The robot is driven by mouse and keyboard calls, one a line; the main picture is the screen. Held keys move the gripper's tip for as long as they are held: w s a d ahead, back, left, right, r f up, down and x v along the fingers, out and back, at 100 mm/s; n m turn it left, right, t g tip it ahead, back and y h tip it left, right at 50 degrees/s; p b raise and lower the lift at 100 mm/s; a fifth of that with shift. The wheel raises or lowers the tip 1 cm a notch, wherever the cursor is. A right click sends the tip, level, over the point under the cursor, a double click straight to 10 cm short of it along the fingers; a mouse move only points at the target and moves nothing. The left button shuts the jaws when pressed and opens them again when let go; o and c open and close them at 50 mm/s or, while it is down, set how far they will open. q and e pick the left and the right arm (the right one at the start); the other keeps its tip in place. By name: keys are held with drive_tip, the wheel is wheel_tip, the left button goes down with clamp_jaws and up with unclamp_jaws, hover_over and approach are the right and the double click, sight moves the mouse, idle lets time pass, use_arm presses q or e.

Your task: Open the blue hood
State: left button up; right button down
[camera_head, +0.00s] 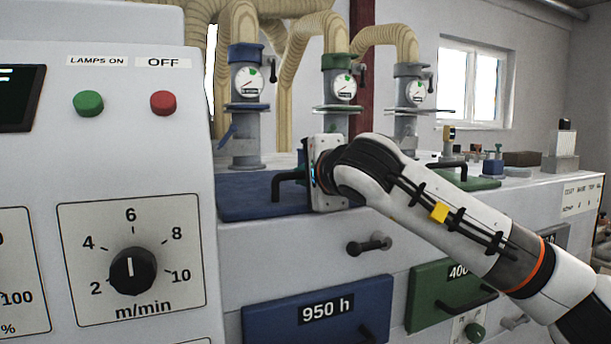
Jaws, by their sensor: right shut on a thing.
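The blue hood (243,197) is a flat dark blue lid on top of the white machine, below the pipe with the blue collar. It lies flat and looks closed. It has a black bar handle (283,182) near its right side. My right gripper (300,172) is at this handle and shut on it; my own gripper body and wrist hide the right end of the handle and part of the hood. My left gripper is not in view.
A control panel (120,160) with buttons and a dial stands close at the left. Pipes with gauges (247,82) rise behind the hood. A green hood (470,183) lies to the right. Blue (318,318) and green (440,300) drawers are below.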

drive_tip(key=shift+r, duration=0.2)
drive_tip(key=shift+w+r+p, duration=0.1)
drive_tip(key=shift+r+p, duration=0.2)
drive_tip(key=shift+p, duration=0.35)
drive_tip(key=w+a+r+g+h+p, duration=0.1)
drive_tip(key=w+r+g+p, duration=0.2)
drive_tip(key=r+p, duration=0.5)
drive_tip(key=w+a+r+g+h+p, duration=0.1)
drive_tip(key=w+r+g+p, duration=0.2)
drive_tip(key=p, duration=1.9)
drive_tip(key=shift+w+a+r+g, duration=0.35)
drive_tip(key=shift+w+r, duration=0.55)
drive_tip(key=shift+r, duration=1.6)
drive_tip(key=shift+d, duration=0.1)
